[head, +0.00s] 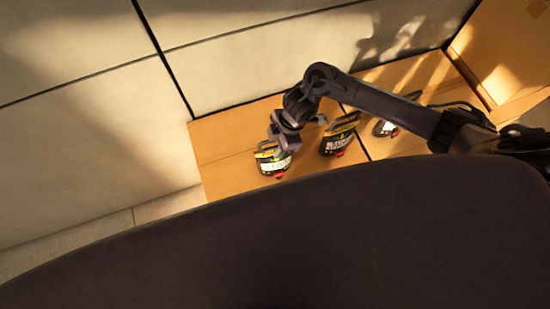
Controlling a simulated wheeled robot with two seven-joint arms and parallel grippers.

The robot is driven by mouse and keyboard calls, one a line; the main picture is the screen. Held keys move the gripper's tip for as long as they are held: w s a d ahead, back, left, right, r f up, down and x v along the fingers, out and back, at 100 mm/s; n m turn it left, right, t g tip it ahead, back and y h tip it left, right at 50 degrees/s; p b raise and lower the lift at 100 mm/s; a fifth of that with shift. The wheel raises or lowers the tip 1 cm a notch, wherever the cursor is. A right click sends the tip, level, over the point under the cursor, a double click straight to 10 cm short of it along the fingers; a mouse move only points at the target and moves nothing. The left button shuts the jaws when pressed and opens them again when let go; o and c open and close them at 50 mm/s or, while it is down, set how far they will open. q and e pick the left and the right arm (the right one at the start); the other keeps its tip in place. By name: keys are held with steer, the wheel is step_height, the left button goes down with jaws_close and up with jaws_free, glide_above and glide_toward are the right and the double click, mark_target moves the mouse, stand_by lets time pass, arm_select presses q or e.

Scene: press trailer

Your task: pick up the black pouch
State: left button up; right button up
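Three dark, black pouch-like things with yellow-edged tops, pale labels and a bit of red stand in a row on a wooden surface (222,150). The left one (273,162) is under my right gripper (275,142). The middle one (338,142) and the right one (384,128) stand apart from it, the right one partly behind my arm. I cannot tell which is the black pouch the task names. My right gripper points down at the top of the left one; whether its fingers are open or closed on it is too small to tell. My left gripper is not in view.
A pale panelled wall (250,60) rises behind the wooden surface. A wooden box or panel (507,50) stands at the far right. Pale floor (165,207) shows at the left. A large dark part, likely mine, hides the lower half.

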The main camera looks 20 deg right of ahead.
jaws_close()
stand_by(1.4)
steer(key=shift+w+r, duration=0.15)
